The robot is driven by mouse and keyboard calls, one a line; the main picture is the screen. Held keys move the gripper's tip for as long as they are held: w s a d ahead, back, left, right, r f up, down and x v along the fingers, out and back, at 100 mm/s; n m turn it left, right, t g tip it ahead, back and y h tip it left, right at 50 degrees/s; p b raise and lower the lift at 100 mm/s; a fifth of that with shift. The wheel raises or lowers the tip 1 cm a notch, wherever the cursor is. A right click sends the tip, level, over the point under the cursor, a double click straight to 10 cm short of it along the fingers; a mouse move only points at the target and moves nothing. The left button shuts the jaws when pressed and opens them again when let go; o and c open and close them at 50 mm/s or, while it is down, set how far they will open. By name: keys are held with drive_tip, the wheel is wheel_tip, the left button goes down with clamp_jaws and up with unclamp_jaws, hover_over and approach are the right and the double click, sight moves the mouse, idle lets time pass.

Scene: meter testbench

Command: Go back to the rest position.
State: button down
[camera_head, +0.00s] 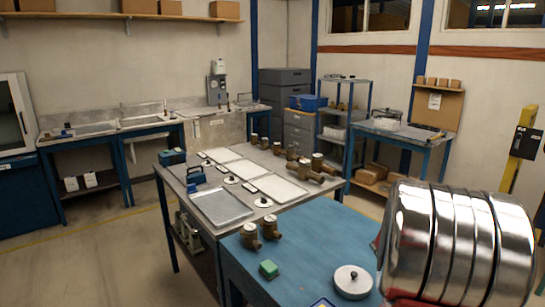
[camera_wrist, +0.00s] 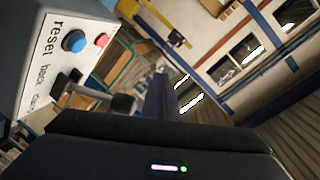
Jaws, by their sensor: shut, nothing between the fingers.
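My gripper (camera_wrist: 161,92) shows in the wrist view as a dark, narrow shape pointing up from the black wrist housing, which carries a small white and a green light. Its fingers are together with nothing held between them. In the wrist view the room appears strongly tilted, and the gripper points towards open air, touching nothing that I can see. The fingers do not show in the head view.
In the head view, a blue-topped table (camera_head: 305,245) bears brass meters (camera_head: 270,227), a green block (camera_head: 268,269) and a white disc (camera_head: 352,281). Behind it stands a bench with trays (camera_head: 222,207). A yellow post (camera_head: 519,150) stands right. Floor at left is clear.

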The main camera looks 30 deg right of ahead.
drive_tip(key=w+a+f+n+t+y, duration=0.2)
drive_tip(key=w+a+n+y, duration=0.25)
drive_tip(key=a, duration=0.45)
drive_tip(key=w+a+f+n+t+y, duration=0.25)
drive_tip(key=w+a+n, duration=0.2)
drive_tip(key=a, duration=0.45)
drive_tip(key=w+a+f+n+t+y, duration=0.2)
drive_tip(key=w+a+n+y, duration=0.25)
drive_tip(key=a, duration=0.55)
drive_tip(key=s+a+r+n+y, duration=0.1)
drive_tip(key=s+a+n, duration=0.4)
drive_tip(key=a, duration=0.5)
drive_tip(key=s+a+r+n+g+y, duration=0.1)
drive_tip(key=s+a+n, duration=0.4)
drive_tip(key=a, duration=0.6)
drive_tip(key=s+a+r+n+g+y, duration=0.1)
drive_tip(key=s+a+n, duration=0.4)
drive_tip(key=a, duration=0.5)
drive_tip(key=shift+s+a+r+y, duration=0.2)
drive_tip(key=shift+a+r+y, duration=0.2)
drive_tip(key=shift+r+y, duration=0.5)
